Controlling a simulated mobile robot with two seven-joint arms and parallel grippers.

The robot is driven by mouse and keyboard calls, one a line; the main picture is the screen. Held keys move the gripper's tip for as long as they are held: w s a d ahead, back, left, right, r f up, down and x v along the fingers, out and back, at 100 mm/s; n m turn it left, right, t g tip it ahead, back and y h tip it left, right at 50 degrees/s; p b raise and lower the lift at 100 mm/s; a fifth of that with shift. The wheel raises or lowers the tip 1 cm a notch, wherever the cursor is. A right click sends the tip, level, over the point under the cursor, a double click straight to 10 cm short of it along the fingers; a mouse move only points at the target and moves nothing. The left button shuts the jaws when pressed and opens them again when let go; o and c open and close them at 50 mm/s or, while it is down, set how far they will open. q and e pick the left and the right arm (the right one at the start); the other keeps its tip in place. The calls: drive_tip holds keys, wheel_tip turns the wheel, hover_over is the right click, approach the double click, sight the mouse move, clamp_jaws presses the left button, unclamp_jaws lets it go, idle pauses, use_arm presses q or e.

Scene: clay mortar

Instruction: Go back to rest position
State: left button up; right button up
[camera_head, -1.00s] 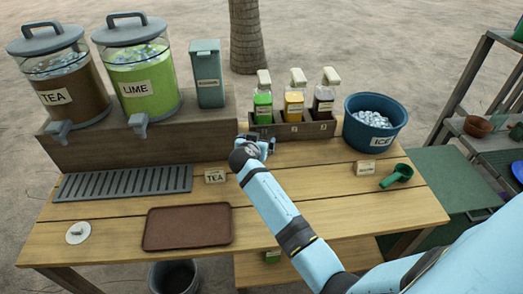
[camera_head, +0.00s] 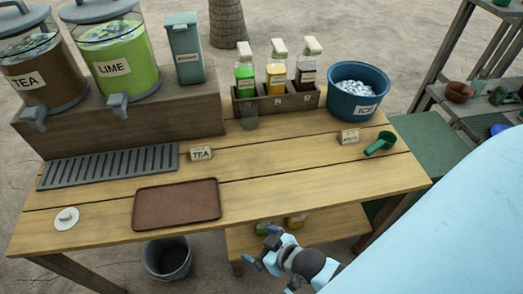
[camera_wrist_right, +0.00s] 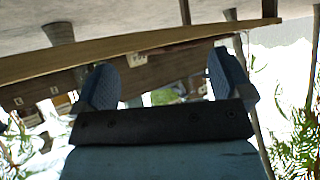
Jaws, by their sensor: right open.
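My right gripper (camera_head: 262,249) is in front of the table's front edge, low and close to my body. In the right wrist view its two fingers (camera_wrist_right: 164,84) are spread apart with nothing between them. My left gripper is in neither view. A clear cup (camera_head: 250,118) stands on the wooden table (camera_head: 300,168) in front of the green syrup bottle (camera_head: 244,77), well away from my right gripper.
A brown tray (camera_head: 177,203), a drip grate (camera_head: 110,166) and a green scoop (camera_head: 381,144) lie on the table. The ice tub (camera_head: 352,103) stands at its back right. A lower shelf (camera_head: 335,228) and a bucket (camera_head: 167,260) are near my right gripper.

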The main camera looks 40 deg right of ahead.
wheel_tip(320, 180, up, 11)
drive_tip(key=p, duration=1.2)
drive_tip(key=shift+s+d+p, duration=0.25)
drive_tip(key=shift+d+p, duration=0.1)
drive_tip(key=shift+d, duration=0.1)
drive_tip(key=shift+w+r, duration=0.1)
drive_tip(key=shift+r, duration=0.2)
